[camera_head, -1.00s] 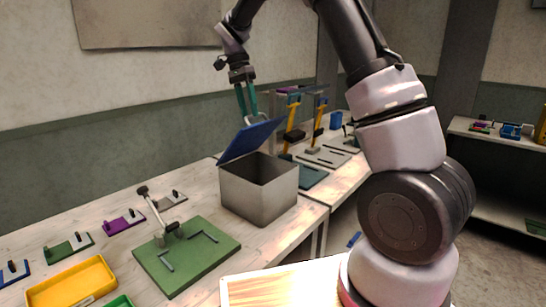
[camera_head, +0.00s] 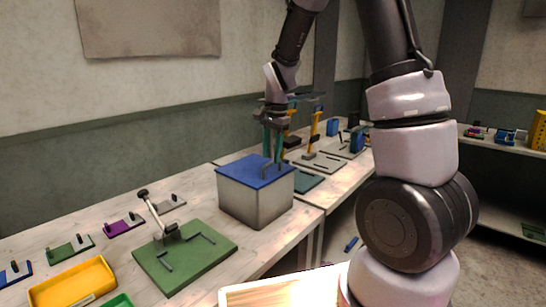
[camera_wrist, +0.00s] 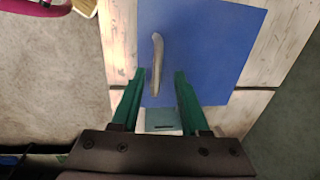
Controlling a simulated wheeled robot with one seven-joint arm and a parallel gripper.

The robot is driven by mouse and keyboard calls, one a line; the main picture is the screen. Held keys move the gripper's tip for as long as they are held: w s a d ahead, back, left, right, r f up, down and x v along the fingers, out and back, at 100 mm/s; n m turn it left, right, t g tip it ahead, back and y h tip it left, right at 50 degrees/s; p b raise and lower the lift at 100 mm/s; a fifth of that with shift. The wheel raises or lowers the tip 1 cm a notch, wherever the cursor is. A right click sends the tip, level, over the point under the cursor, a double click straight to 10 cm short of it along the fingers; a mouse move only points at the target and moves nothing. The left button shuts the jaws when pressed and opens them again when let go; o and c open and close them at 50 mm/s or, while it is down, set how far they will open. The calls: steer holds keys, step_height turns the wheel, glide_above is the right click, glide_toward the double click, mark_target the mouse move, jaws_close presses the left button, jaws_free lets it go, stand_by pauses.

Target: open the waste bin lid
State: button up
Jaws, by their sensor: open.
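The waste bin (camera_head: 255,203) is a grey metal box on the wooden bench. Its blue lid (camera_head: 238,169) lies flat over the top, so the inside is hidden. The lid also fills the middle of the wrist view (camera_wrist: 215,45). A grey handle (camera_wrist: 157,50) stands on the lid. My gripper (camera_head: 272,159) is over the right part of the lid, pointing down. In the wrist view its green fingers (camera_wrist: 159,73) are apart, with the lower end of the handle between them in the picture. I cannot tell whether they touch it.
A green plate with a lever clamp (camera_head: 185,253) lies to the left of the bin. A yellow tray (camera_head: 73,285) is at the front left. Fixtures with yellow uprights (camera_head: 313,128) stand behind and right of the bin. Bare bench lies between bin and green plate.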

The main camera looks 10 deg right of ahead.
steer(key=shift+s+d+f+t, duration=0.2)
steer(key=shift+f+t, duration=0.1)
steer(key=shift+f, duration=0.3)
